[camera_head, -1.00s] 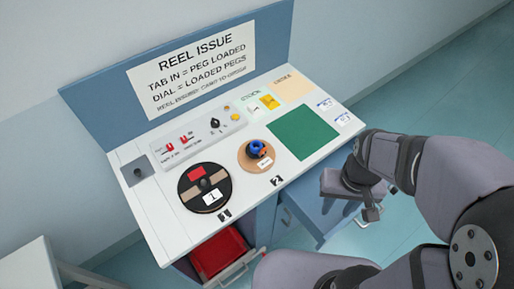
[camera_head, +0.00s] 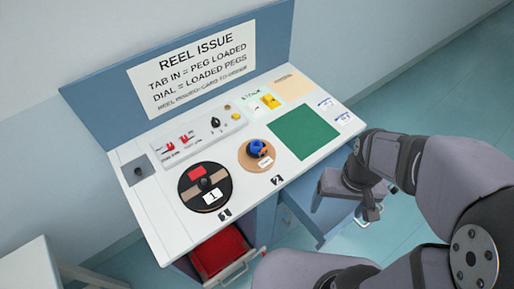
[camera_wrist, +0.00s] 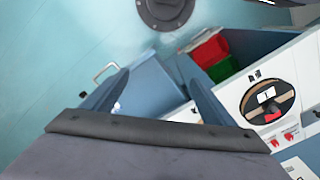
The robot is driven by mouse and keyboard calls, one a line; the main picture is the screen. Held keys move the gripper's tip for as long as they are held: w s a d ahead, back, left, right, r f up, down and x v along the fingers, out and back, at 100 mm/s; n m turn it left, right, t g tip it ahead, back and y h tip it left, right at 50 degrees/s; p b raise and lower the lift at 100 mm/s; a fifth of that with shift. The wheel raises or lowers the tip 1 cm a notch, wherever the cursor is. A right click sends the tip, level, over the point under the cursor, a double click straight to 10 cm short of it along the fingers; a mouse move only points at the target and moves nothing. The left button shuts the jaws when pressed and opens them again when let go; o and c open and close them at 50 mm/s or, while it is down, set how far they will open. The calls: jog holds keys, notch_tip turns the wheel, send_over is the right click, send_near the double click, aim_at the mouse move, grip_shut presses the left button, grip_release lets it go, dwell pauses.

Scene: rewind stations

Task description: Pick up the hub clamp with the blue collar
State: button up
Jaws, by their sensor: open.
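The hub clamp with the blue collar (camera_head: 258,148) sits on a round tan disc (camera_head: 246,162) at the station marked 2 on the white bench top. A white label lies at its front. I cannot make it out in the wrist view. My gripper (camera_head: 371,205) is off the bench's right front side, well apart from the clamp. In the wrist view its two fingers (camera_wrist: 158,92) are spread with nothing held between them; a blue cabinet or drawer face lies beyond them.
A black reel (camera_head: 190,196) with label 1 lies left of the clamp. A green mat (camera_head: 303,132) lies to its right. A control strip with red switches (camera_head: 186,139) and yellow pieces (camera_head: 270,101) sit behind. An open red drawer (camera_head: 216,254) juts out below the bench.

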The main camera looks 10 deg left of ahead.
jog(key=n+t+y+b, duration=0.2)
jog(key=t+y+b, duration=0.1)
jog(key=t+b, duration=0.8)
send_near(256, 150)
jog(key=f, duration=0.1)
jog(key=w+f, duration=0.1)
jog(key=f, duration=0.1)
jog(key=w+f, duration=0.1)
jog(key=shift+d+f, duration=0.15)
jog(key=shift+d, duration=0.1)
jog(key=shift+w+a+r+t+b, duration=0.1)
jog(key=shift+a+r+t+b, duration=0.15)
jog(key=shift+a+t+b, duration=0.35)
jog(key=shift+a+r+t, duration=0.2)
jog(key=shift+r+t, duration=0.15)
jog(key=shift+t, duration=0.25)
jog(key=shift+w+f+b, duration=0.4)
jog(key=shift+w+b, duration=0.1)
jog(key=shift+b, duration=0.6)
jog(key=shift+w+a+b, duration=0.15)
jog(key=shift+w+b, duration=0.3)
jog(key=shift+b, duration=0.2)
jog(key=shift+w, duration=0.1)
